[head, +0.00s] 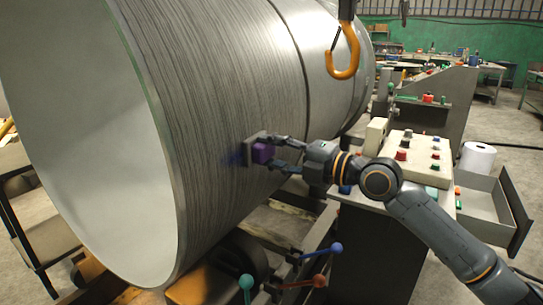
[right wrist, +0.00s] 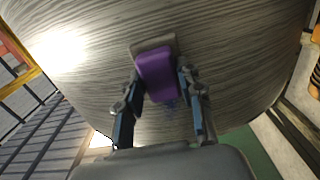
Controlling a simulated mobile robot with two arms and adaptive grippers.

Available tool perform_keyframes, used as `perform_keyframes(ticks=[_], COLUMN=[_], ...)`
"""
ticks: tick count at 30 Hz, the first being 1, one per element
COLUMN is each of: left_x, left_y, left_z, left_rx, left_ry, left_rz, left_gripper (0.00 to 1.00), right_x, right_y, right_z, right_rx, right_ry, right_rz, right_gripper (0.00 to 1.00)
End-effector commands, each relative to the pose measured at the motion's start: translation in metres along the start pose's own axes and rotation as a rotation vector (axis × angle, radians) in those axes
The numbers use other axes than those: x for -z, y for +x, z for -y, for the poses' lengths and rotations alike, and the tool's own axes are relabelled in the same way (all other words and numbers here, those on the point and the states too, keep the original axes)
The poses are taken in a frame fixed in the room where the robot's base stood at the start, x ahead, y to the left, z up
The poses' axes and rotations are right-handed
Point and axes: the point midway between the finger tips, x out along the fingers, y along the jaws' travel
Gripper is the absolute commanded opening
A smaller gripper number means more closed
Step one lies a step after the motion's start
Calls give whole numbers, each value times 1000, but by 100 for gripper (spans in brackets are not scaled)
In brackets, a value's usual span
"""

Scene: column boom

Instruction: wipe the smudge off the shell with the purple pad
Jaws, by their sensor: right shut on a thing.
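The shell (head: 215,90) is a large grey metal cylinder lying on its side, open end to the left; it fills the background of the right wrist view (right wrist: 230,70). A dark blue-purple smudge (head: 233,157) shows on its side, just left of the pad. My right gripper (head: 275,154) is shut on the purple pad (head: 262,153), which has a grey plate on its shell side. In the right wrist view the purple pad (right wrist: 157,75) sits between the two fingers, against or very near the shell; I cannot tell if it touches. My left gripper is not in view.
An orange hook (head: 344,58) hangs in front of the shell's upper right. A control panel (head: 415,158) with coloured buttons stands behind my right arm, beside an open drawer (head: 490,205) and a white roll (head: 477,159). Coloured levers (head: 320,262) stick out below the shell.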

Motion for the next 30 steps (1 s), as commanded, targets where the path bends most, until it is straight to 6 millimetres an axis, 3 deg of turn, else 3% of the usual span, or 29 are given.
perform_keyframes(ticks=[1, 2, 5, 18, 30], left_x=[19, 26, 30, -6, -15], left_y=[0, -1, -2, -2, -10], left_z=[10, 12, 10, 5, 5], left_rx=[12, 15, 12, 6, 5], left_ry=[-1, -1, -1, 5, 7], left_rz=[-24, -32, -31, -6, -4], left_gripper=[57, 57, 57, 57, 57], right_x=[1, 1, 1, 20, 42], right_y=[0, 0, 0, -1, -2], right_z=[1, 1, 0, -2, -3], right_rx=[-2, -1, -1, -1, 0], right_ry=[-1, -1, -1, -2, 0], right_rz=[-1, -1, -1, -2, -2], right_gripper=[12, 12, 12, 12, 12])
